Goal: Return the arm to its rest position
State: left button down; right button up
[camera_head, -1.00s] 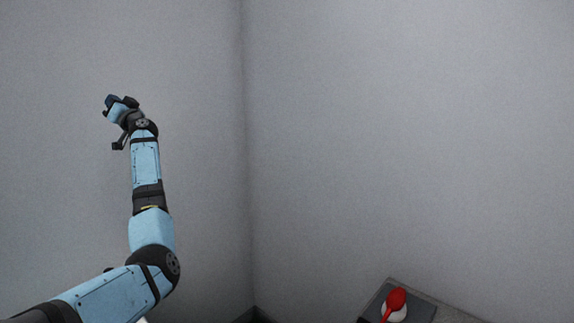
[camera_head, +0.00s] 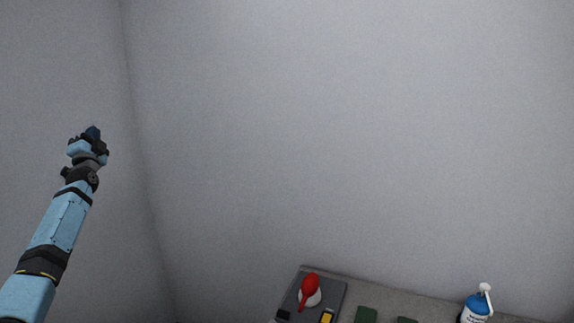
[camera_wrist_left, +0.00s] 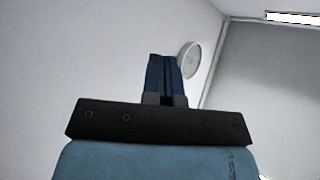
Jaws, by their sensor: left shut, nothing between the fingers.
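My left arm comes in from the left edge in the head view and reaches up in front of the bare wall. My left gripper (camera_head: 92,131) is at its upper end, far from the bench and touching nothing. In the left wrist view its two blue fingers (camera_wrist_left: 164,76) stand side by side, shut with nothing between them. My right gripper is in neither view.
A round wall clock (camera_wrist_left: 189,60) shows in the wrist view. Air around the arm is clear.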

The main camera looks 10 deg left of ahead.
pick_arm(q)
notch_tip(320, 180, down, 8)
jog(key=w+a+f+n+g+h, duration=0.1)
jog(key=w+n+g+h, duration=0.2)
jog(key=n+g, duration=0.45)
jog(key=s+d+f+m+h, duration=0.15)
jog(key=s+d+f, duration=0.25)
jog(key=d+f, duration=0.5)
jog(key=s+d+f+h, duration=0.2)
jog(key=s+d+f, duration=0.35)
jog(key=f, duration=0.65)
jog(key=s+d+f+m+h, duration=0.15)
jog(key=s+d+f, duration=0.25)
jog(key=d+f, duration=0.5)
jog(key=s+d+f+g+h, duration=0.1)
jog(key=s+d+f, duration=0.55)
jog(key=s, duration=0.25)
jog(key=s+d+f+g+h, duration=0.2)
jog(key=s+d+f, duration=0.3)
jog(key=s+f, duration=0.35)
jog(key=s+d+f+g, duration=0.1)
jog(key=s+d, duration=0.4)
jog(key=s, duration=0.6)
jog(key=s+d+f+n+h, duration=0.1)
jog(key=s+d, duration=0.4)
jog(key=s, duration=0.7)
jog(key=shift+d+g+h, duration=0.3)
jog(key=shift+g, duration=0.05)
jog(key=shift+a+f+n, duration=0.1)
jog(key=shift+n, duration=0.15)
